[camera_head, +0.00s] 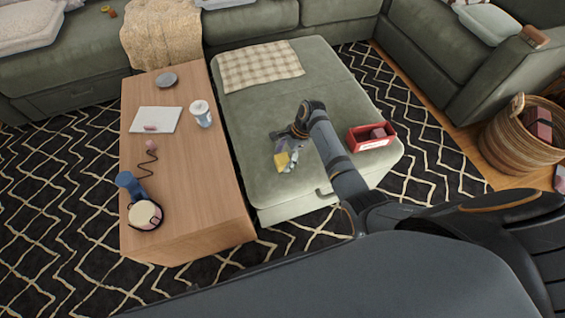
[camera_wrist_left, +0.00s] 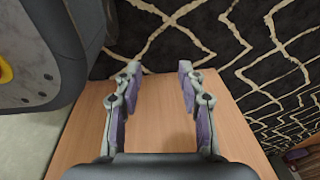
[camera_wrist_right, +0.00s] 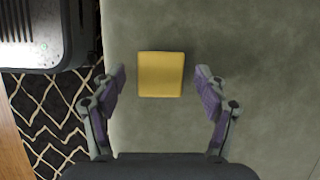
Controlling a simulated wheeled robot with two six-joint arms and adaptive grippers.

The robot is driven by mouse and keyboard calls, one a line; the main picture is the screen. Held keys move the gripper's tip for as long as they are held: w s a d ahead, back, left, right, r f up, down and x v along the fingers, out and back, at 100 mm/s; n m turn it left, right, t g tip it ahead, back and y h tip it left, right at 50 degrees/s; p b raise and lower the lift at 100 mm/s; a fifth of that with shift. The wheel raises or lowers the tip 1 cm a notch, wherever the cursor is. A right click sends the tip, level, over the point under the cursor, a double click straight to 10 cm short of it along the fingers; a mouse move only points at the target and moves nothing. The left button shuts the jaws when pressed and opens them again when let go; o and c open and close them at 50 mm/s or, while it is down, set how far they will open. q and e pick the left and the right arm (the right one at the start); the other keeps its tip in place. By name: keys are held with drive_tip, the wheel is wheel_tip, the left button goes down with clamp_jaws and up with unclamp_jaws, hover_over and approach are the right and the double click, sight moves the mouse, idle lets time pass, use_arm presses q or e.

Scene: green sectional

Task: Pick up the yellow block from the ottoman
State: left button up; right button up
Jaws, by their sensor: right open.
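The yellow block (camera_head: 281,160) lies on the green ottoman (camera_head: 335,85), partly covered by my right gripper (camera_head: 287,161) in the head view. In the right wrist view the block (camera_wrist_right: 161,74) shows whole, between the two fingertips of my right gripper (camera_wrist_right: 161,76). The fingers are spread apart, with a gap on each side of the block. My left gripper (camera_wrist_left: 160,72) is open and empty in the left wrist view, with wood surface and patterned rug behind it. It does not show in the head view.
A red box (camera_head: 358,145) with a block in it stands at the ottoman's right side. A checked cloth (camera_head: 260,66) lies at its far end.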

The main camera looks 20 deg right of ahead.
sight(286, 159)
drive_tip(key=shift+c, duration=0.4)
drive_tip(key=c, duration=1.2)
drive_tip(key=shift+r, duration=0.15)
drive_tip(key=shift+r, duration=0.3)
drive_tip(key=r+p, duration=0.2)
drive_tip(key=r, duration=0.1)
drive_tip(key=shift+s+d+r, duration=0.2)
drive_tip(key=shift+r, duration=0.1)
use_arm(q)
drive_tip(key=s+r+p, duration=0.3)
drive_tip(key=s+p, duration=0.2)
drive_tip(key=s, duration=0.2)
drive_tip(key=shift+s, duration=0.4)
use_arm(e)
drive_tip(key=s+d+r, duration=0.2)
drive_tip(key=s+r, duration=0.1)
drive_tip(key=s, duration=0.1)
drive_tip(key=s+d+r, duration=0.1)
drive_tip(key=s+r, duration=0.1)
drive_tip(key=s, duration=0.2)
drive_tip(key=s+d+r, duration=0.2)
drive_tip(key=s+r, duration=0.1)
drive_tip(key=s, duration=0.1)
drive_tip(key=shift+d+r, duration=0.3)
drive_tip(key=shift+r, duration=0.05)
